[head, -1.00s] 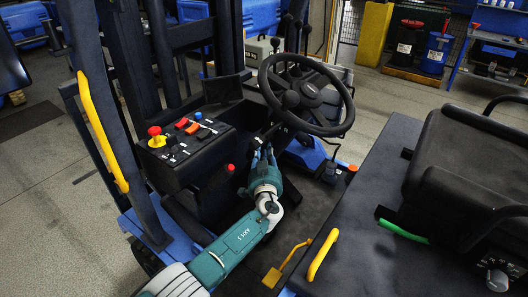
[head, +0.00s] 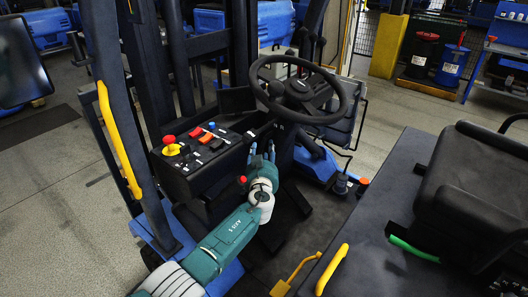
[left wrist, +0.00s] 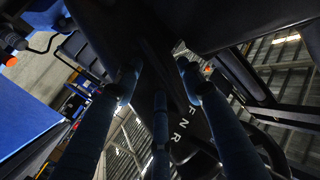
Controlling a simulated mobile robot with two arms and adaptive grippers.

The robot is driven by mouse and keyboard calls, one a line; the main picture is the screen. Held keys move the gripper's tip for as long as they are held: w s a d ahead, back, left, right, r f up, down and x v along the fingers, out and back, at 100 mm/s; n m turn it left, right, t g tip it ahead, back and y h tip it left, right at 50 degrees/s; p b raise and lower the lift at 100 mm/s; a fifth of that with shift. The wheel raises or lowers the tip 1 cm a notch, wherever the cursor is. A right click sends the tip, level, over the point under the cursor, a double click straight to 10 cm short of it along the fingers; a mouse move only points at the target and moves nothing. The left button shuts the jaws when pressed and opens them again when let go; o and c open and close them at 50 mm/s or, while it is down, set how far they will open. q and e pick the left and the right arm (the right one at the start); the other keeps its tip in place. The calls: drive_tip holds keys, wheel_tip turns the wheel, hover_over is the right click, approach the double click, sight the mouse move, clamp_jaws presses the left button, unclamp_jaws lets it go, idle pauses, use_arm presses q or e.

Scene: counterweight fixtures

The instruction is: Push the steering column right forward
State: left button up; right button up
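The dark steering column (head: 284,152) stands under the black steering wheel (head: 304,88) in the head view and leans up toward the mast side. My left gripper (head: 262,153) is at the near left side of the column, below the wheel, with its fingers pointing up. In the left wrist view the gripper's blue fingers (left wrist: 160,95) are spread apart, with nothing seen held between them. A dark surface lettered F N R (left wrist: 172,135) lies close behind the fingers. I cannot tell whether they touch the column. My right gripper is not in view.
A control console (head: 205,155) with red and yellow buttons is left of the column. The black seat (head: 465,185) is at the right. A yellow lever (head: 332,270) rises near the front. The dark mast (head: 165,60) bounds the left side.

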use_arm(q)
drive_tip(key=s+r, duration=0.1)
drive_tip(key=s, duration=1.1)
drive_tip(key=shift+d, duration=0.3)
